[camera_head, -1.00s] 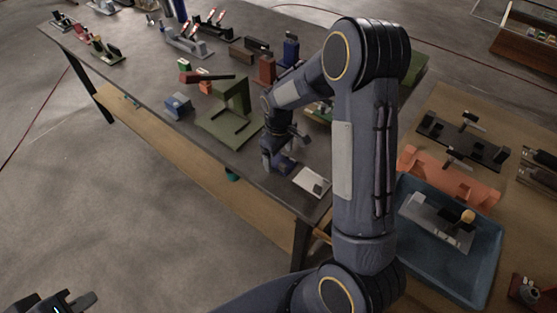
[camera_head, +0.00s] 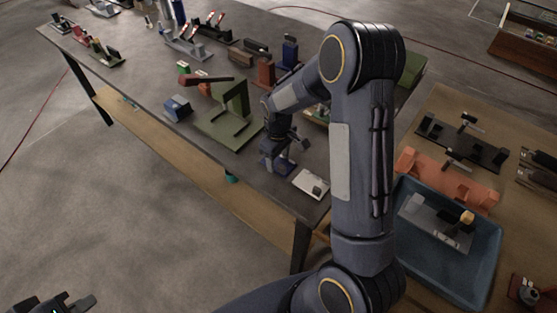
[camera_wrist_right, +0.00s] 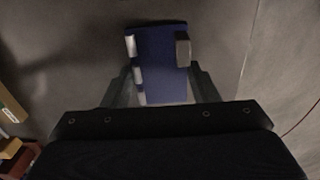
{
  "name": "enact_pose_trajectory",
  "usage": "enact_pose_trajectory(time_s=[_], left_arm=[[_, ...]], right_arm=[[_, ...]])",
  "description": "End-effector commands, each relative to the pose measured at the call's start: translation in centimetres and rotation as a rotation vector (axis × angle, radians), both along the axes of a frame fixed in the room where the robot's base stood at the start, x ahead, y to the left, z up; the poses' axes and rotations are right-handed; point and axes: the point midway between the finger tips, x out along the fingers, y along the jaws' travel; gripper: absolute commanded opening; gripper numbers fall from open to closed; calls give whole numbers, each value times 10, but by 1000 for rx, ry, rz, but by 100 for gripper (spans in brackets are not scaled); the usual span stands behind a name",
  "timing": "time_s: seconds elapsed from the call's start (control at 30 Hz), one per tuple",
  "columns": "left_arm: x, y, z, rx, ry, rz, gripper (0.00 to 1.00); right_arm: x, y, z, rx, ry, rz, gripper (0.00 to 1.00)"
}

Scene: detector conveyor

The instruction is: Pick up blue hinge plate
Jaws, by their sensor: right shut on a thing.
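The blue hinge plate (camera_wrist_right: 160,65) fills the middle of the right wrist view, with silver knuckles along its left edge and a grey block at its upper right. My right gripper (camera_wrist_right: 163,88) is shut on it, one finger on each side. In the head view the plate (camera_head: 285,167) shows partly under my right gripper (camera_head: 274,160), near the front edge of the dark table. My left gripper (camera_head: 62,303) is only partly in view at the bottom left corner, far from the plate; its jaw opening is not clear.
A white plate with a small dark part (camera_head: 311,184) lies just right of my right gripper. A green stand (camera_head: 225,125) and a blue block (camera_head: 178,107) are to its left. A blue tray (camera_head: 485,270) sits on the wooden table at right.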

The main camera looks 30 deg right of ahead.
Motion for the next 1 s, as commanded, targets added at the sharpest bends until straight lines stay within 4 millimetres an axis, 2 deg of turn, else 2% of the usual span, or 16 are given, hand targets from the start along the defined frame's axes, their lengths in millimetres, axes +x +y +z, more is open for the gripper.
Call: enact_pose_trajectory(time_s=[0.17, 0.3, 0.37, 0.57, 0.8, 1.0], left_arm=[[0, 0, -1, 0, 0, 0, 0], [0, 0, -3, 0, 0, 0, 0], [0, 0, -6, 0, 0, 0, 0], [0, 0, -13, 0, 0, 0, 0], [0, 0, -22, 0, 0, 0, 0], [0, 0, -24, 0, 0, 0, 0]], right_arm=[[2, 0, 12, 0, -5, 0, 26], [2, 0, 33, 0, -9, 0, 26], [-9, 4, 43, 2, -7, 2, 26], [-47, 16, 91, 2, -11, 3, 26], [-102, 32, 115, 2, -7, 3, 26], [-126, 40, 126, 2, -4, 1, 26]])
